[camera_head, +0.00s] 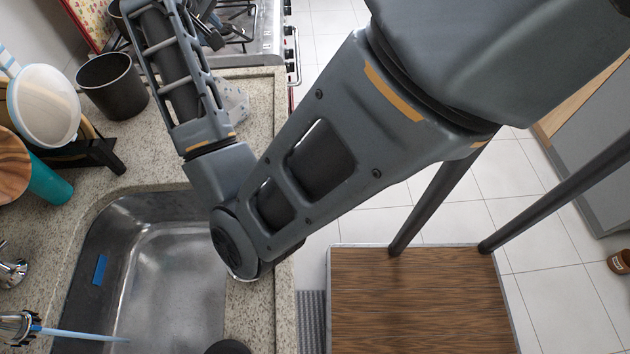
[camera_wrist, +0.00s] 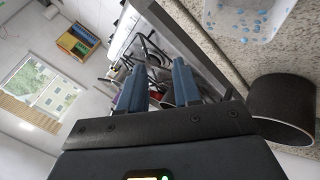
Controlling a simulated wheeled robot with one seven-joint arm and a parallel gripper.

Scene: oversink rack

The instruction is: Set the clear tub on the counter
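The clear tub, see-through with blue spots, shows at the top right of the wrist view (camera_wrist: 248,20), cut off by the frame edge. In the head view the clear tub (camera_head: 236,104) appears on the granite counter near the stove, partly hidden behind my forearm. My gripper (camera_wrist: 158,84) is open, its two blue fingers apart with nothing between them. It is away from the tub, which lies off to the right of the fingers in the wrist view. The counter (camera_head: 258,318) runs around the sink.
A black pot (camera_head: 113,88) stands on the counter left of my forearm. A white strainer (camera_head: 44,105), a teal cup (camera_head: 50,183) and a black stand (camera_head: 90,154) are at the left. The sink (camera_head: 172,280) is in front, the stove (camera_head: 240,38) behind. Bare counter lies right of the sink.

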